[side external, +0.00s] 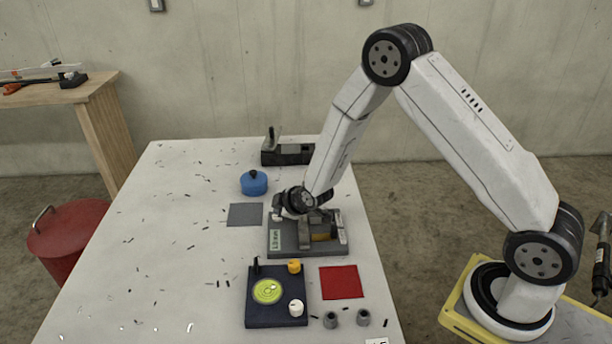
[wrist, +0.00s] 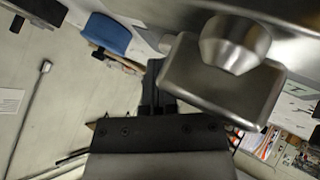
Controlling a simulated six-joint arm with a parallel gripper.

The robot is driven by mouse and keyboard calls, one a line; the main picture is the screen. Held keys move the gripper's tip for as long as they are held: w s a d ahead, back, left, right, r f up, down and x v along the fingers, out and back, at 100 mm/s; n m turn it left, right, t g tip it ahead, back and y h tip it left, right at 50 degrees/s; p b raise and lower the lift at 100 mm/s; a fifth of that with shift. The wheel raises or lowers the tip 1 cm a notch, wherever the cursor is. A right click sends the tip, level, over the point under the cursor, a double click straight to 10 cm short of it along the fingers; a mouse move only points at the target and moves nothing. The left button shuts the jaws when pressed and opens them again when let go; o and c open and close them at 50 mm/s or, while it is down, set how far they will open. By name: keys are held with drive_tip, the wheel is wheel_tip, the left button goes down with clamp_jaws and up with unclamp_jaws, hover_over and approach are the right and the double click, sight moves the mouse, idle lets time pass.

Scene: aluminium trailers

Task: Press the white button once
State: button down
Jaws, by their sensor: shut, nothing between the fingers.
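The white button (side external: 296,308) stands up at the front right corner of a dark panel box (side external: 256,313) near the table's front. The box also carries a yellow knob (side external: 294,266), a green dial (side external: 267,291) and a small black lever (side external: 256,266). My gripper (side external: 279,210) is shut and empty, over the back left part of the grey fixture, behind the panel box and well apart from the white button. In the wrist view my dark fingers (wrist: 154,88) show beside a metal block with a rounded knob (wrist: 235,75). I cannot make out the white button there.
The grey fixture (side external: 283,252) stands between my gripper and the panel box. A red square (side external: 341,282) and two small grey cylinders (side external: 347,319) lie to the right. A blue lidded pot (side external: 254,184) and grey square (side external: 245,215) are behind. The table's left side has only scattered chips.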

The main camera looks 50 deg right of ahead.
drive_tip(key=shift+r, duration=1.15)
drive_tip(key=shift+r, duration=0.15)
drive_tip(key=shift+r, duration=2.4)
drive_tip(key=shift+s, duration=0.1)
drive_tip(key=s+r+m+g, duration=0.2)
drive_tip(key=s+m+g, duration=0.1)
drive_tip(key=s, duration=0.9)
drive_tip(key=s+a+r+m+g, duration=0.1)
drive_tip(key=s+r+m+g, duration=0.2)
drive_tip(key=s, duration=0.9)
drive_tip(key=shift+m+g, duration=0.3)
drive_tip(key=shift+m, duration=0.9)
drive_tip(key=shift+w+a, duration=0.1)
